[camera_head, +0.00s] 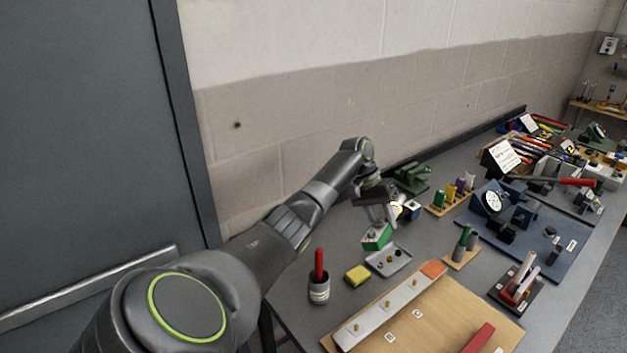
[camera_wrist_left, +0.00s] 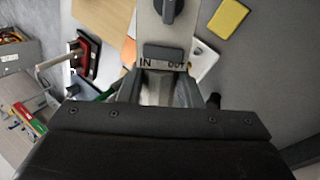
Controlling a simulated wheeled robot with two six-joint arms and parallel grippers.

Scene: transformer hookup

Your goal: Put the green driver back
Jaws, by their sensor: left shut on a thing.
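My left gripper (camera_head: 378,212) is low over the bench, at a green and white box (camera_head: 376,238). In the left wrist view its fingers (camera_wrist_left: 160,92) close at the end of a grey panel (camera_wrist_left: 165,30) marked IN and OUT, with a dark knob; this seems to be the box's panel. No driver shows clearly in the fingers. A green upright handle (camera_head: 465,233), perhaps the green driver, stands in a small wooden block (camera_head: 460,258) beside a grey one. My right gripper is out of view.
A grey tray (camera_head: 388,262), a yellow sponge (camera_head: 357,275) and a cup (camera_head: 319,290) with a red-handled tool lie near the box. A wooden board (camera_head: 400,335) lies in front. A blue panel (camera_head: 545,248) with a gauge is to the right. The wall is close behind.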

